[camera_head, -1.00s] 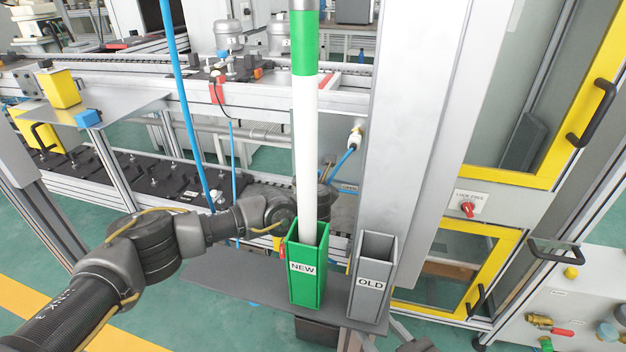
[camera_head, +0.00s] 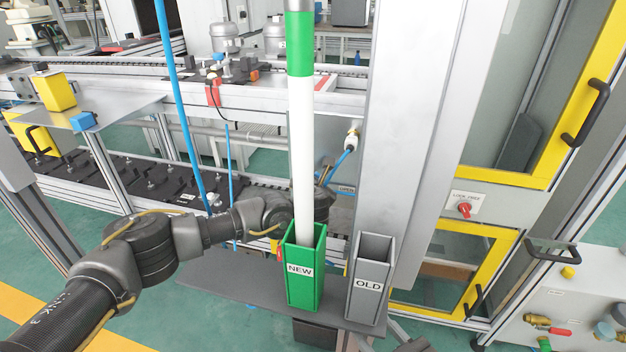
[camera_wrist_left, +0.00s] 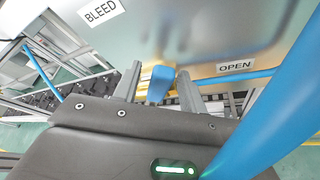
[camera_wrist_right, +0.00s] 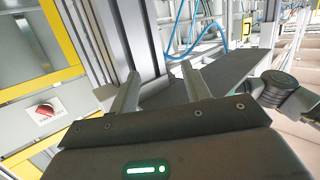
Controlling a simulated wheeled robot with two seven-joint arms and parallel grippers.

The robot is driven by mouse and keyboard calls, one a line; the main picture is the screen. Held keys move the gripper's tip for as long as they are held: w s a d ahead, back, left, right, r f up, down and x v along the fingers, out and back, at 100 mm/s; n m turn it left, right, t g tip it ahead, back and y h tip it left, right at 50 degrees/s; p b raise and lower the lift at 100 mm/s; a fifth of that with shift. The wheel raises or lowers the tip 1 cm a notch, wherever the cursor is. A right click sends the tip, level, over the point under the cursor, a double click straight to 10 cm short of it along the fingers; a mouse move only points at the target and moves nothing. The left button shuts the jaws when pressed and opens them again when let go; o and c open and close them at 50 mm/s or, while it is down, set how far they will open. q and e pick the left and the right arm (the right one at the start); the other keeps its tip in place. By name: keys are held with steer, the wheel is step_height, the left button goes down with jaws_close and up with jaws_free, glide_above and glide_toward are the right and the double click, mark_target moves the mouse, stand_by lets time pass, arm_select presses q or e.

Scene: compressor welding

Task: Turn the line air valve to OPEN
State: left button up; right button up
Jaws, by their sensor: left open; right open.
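In the left wrist view, the blue valve handle (camera_wrist_left: 161,80) stands between the spread fingers of my left gripper (camera_wrist_left: 157,87), below a grey panel. The panel bears a BLEED label (camera_wrist_left: 102,12) at upper left and an OPEN label (camera_wrist_left: 236,66) at right. The fingers flank the handle; I cannot tell whether either touches it. The valve body is mostly hidden. In the head view my left arm reaches in behind the green-and-white post (camera_head: 303,150), which partly hides the gripper. My right gripper (camera_wrist_right: 160,85) is open and empty in the right wrist view.
A blue hose (camera_wrist_left: 270,110) passes close by on the right in the left wrist view. The green NEW bin (camera_head: 304,285) and grey OLD bin (camera_head: 369,300) stand on a dark shelf (camera_head: 215,280) near my left arm. A yellow-framed cabinet (camera_head: 500,175) with a red knob stands at right.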

arm_select(q)
steer(key=shift+s+r, duration=0.15)
steer(key=shift+s, duration=0.15)
steer(key=p+v, duration=0.1)
steer(key=v, duration=0.5)
steer(key=shift+s, duration=0.35)
arm_select(e)
steer(key=d+f+g+h, duration=0.1)
steer(key=f, duration=0.1)
steer(key=s+d+f+g+h, duration=0.1)
steer(key=d+f, duration=0.1)
steer(key=shift+m+g, duration=0.3)
steer(key=shift+m, duration=0.1)
arm_select(q)
steer(key=shift+a+r, duration=0.1)
arm_select(e)
steer(key=shift+a, duration=0.1)
steer(key=shift+c, duration=0.4)
